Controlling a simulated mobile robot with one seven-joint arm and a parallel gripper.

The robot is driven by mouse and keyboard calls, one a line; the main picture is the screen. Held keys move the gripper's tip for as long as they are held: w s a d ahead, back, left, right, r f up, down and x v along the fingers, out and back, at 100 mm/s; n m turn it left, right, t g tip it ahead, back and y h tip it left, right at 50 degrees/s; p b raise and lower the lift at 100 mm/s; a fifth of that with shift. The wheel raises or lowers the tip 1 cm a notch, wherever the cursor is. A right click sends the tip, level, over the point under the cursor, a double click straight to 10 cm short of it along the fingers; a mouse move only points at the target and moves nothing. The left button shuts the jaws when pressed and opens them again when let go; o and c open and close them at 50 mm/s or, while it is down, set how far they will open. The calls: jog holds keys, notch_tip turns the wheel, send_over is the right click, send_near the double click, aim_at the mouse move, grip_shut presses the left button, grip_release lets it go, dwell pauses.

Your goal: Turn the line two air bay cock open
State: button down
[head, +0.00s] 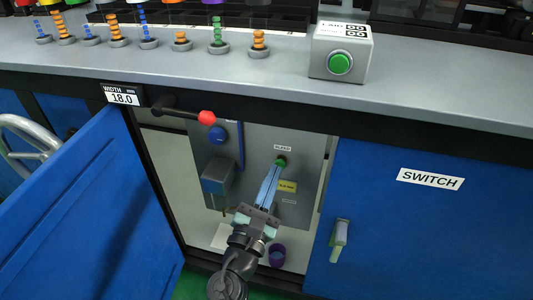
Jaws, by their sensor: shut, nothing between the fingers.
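The open bay under the counter holds a grey panel (310,160) with several fittings. A green knob or button (281,161) sits on it under a small white label. My gripper (278,170) reaches in from below, its pale blue fingers shut and empty. Their tips are at or just below the green fitting; I cannot tell if they touch it. A round blue fitting (218,135) and a thin upright blue bar (241,145) are to the left. I cannot tell which fitting is the air cock, nor its setting. My fingers hide part of the panel's middle.
A blue door (85,215) stands open at left. A closed blue door marked SWITCH (410,235) is at right. A black lever with a red tip (207,118) juts out above the bay. A blue-grey box (217,180) and a purple cup (277,255) are inside.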

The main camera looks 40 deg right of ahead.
jog(key=w+d+r+b, duration=0.1)
jog(key=w+d+r, duration=0.2)
jog(key=d+r, duration=0.3)
jog(key=shift+w+d, duration=0.4)
jog(key=shift+d, duration=0.85)
jog(key=n+p, duration=0.1)
jog(key=n, duration=0.1)
jog(key=r+n+t+p, duration=0.1)
jog(key=n, duration=0.1)
jog(key=s+d+n+y+p, duration=0.1)
jog(key=n+p, duration=0.1)
jog(key=shift+r+t, duration=0.35)
jog(key=shift+t, duration=0.05)
jog(key=shift+f, duration=0.15)
